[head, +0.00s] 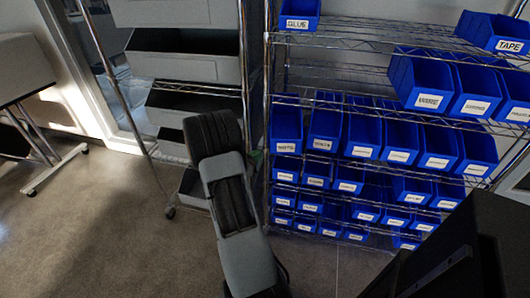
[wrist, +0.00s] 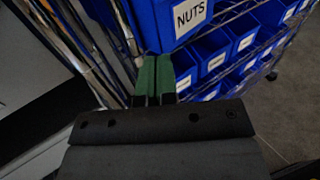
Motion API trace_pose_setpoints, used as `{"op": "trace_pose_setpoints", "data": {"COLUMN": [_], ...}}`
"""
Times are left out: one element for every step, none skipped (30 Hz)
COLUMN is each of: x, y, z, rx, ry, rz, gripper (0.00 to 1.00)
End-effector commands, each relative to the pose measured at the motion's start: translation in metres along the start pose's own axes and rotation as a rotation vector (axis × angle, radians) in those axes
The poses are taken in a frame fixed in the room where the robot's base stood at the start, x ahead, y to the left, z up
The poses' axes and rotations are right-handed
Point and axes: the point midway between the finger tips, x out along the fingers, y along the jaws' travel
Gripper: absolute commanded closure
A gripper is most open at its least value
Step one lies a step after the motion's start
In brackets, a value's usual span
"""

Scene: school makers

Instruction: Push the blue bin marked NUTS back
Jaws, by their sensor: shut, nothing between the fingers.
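The blue bin marked NUTS (wrist: 188,18) shows at the top of the wrist view, its white label in full and its upper part cut off. In the head view it appears to be the leftmost bin (head: 286,132) on the middle shelf, though its label is too small to read surely. My gripper (wrist: 157,60) has its green fingers together, shut and empty. Its tips appear just below and left of the bin's front in the wrist view; I cannot tell whether they touch.
The wire rack (head: 345,97) holds rows of blue bins (head: 399,138) right of and below the NUTS bin. The rack's metal posts (wrist: 118,45) stand close left of the fingers. A grey-bin shelf (head: 186,68) stands at left. Floor (head: 120,235) is clear at front left.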

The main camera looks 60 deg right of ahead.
Motion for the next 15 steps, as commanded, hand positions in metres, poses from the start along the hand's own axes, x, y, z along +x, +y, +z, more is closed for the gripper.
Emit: {"op": "trace_pose_setpoints", "data": {"x": [0.009, 0.013, 0.019, 0.022, 0.026, 0.030, 0.033, 0.035, 0.038, 0.039, 0.041, 0.043, 0.043, 0.044, 0.045], "y": [-0.001, -0.001, -0.001, -0.001, -0.001, -0.001, 0.000, 0.000, 0.000, 0.000, 0.000, 0.000, 0.000, 0.000, 0.000], "z": [-0.001, -0.001, -0.001, -0.001, -0.001, -0.001, -0.001, 0.000, 0.000, 0.000, 0.000, 0.000, 0.000, 0.000, 0.000], "rx": [0.000, 0.001, 0.000, 0.000, 0.000, 0.000, 0.001, 0.001, 0.001, 0.000, 0.001, 0.001, 0.001, 0.001, 0.001], "ry": [0.000, 0.000, 0.001, 0.000, 0.000, 0.000, 0.001, 0.001, 0.001, 0.001, 0.000, 0.000, 0.000, 0.000, 0.000], "rz": [-0.003, -0.003, -0.003, -0.003, -0.002, -0.002, -0.002, -0.001, 0.000, 0.000, 0.000, 0.000, -0.001, -0.001, -0.001], "gripper": [1.00, 1.00, 1.00, 1.00, 1.00, 1.00, 1.00, 1.00, 1.00, 1.00, 1.00, 1.00, 1.00, 1.00, 1.00]}}
